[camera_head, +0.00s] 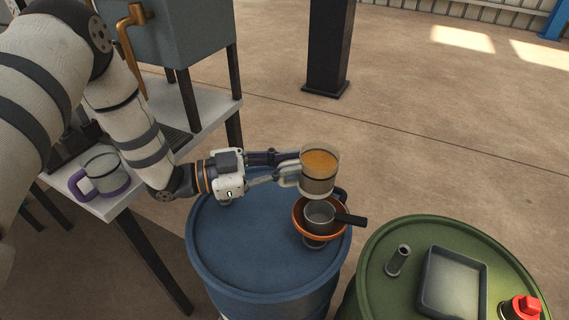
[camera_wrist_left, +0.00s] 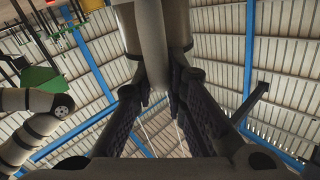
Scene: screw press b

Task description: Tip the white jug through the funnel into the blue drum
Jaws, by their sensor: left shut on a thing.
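The white jug (camera_head: 319,180) is see-through with a pale handle and holds orange-brown liquid. My left gripper (camera_head: 284,170) is shut on its handle, which also shows between the fingers in the left wrist view (camera_wrist_left: 148,45). The jug is held roughly upright, above the back of the funnel in the picture. The orange funnel (camera_head: 301,226) sits on the top of the blue drum (camera_head: 243,242), near its right edge. A grey strainer or cup (camera_head: 319,215) with a black handle sits in the funnel. The funnel's outlet is mostly hidden. My right gripper is not in view.
A green drum (camera_head: 385,285) at right carries a grey tray (camera_head: 452,285), a small metal tube (camera_head: 398,261) and a red-capped container (camera_head: 522,308). A purple-handled mug (camera_head: 104,171) stands on the bench (camera_head: 214,110) at left. A dark post (camera_head: 328,50) stands behind.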

